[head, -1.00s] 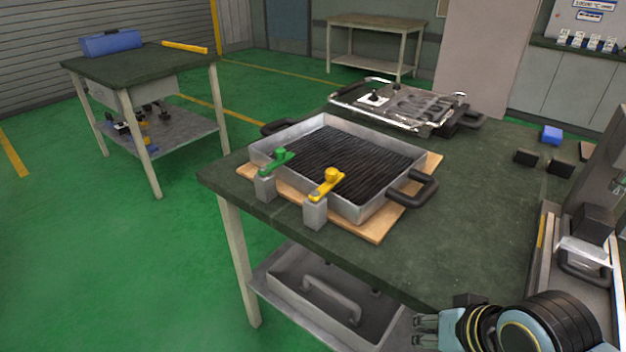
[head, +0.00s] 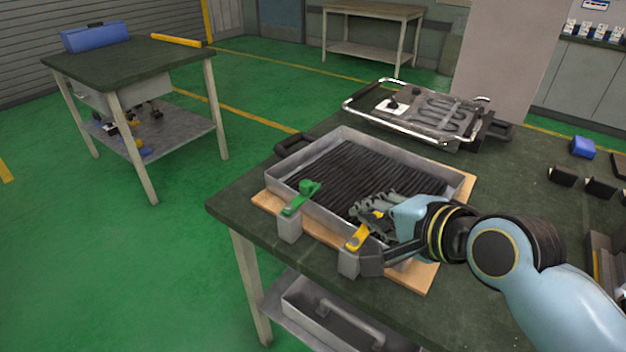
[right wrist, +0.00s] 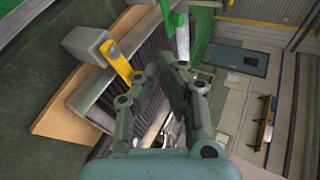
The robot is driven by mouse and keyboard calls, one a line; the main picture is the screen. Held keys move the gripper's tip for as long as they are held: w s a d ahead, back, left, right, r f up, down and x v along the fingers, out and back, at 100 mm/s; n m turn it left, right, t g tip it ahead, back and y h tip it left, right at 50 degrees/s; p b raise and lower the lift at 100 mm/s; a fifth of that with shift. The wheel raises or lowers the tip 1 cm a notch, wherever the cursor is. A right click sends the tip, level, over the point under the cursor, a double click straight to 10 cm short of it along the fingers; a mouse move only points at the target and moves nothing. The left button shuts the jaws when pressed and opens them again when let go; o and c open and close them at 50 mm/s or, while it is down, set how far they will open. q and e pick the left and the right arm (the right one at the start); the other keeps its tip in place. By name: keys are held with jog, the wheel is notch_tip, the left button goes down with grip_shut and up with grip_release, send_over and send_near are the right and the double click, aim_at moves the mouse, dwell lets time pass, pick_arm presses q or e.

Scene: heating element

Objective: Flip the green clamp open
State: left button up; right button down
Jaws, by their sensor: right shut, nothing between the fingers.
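The green clamp (head: 303,198) sits on a grey block (head: 289,225) at the near left side of the metal grill tray (head: 448,180), its arm reaching over the rim. It also shows at the top of the right wrist view (right wrist: 172,14). The yellow clamp (head: 356,238) sits on a second block to its right and shows in the right wrist view (right wrist: 119,62). My right gripper (head: 366,208) is shut and empty, over the tray beside the yellow clamp and apart from the green one. It partly hides the tray's near right part. My left gripper is not in view.
The tray rests on a wooden board (head: 415,277) on the dark workbench (head: 245,207). A metal plate with a heating coil (head: 440,110) stands behind it. A blue block (head: 582,147) and dark blocks lie at the right. The left bench corner is clear.

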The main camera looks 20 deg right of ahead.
send_near(314, 190)
jog(key=x, duration=0.5)
jog(key=shift+w+a+f+b, duration=0.1)
jog(key=shift+w+b, duration=0.05)
jog(key=shift+b, duration=0.2)
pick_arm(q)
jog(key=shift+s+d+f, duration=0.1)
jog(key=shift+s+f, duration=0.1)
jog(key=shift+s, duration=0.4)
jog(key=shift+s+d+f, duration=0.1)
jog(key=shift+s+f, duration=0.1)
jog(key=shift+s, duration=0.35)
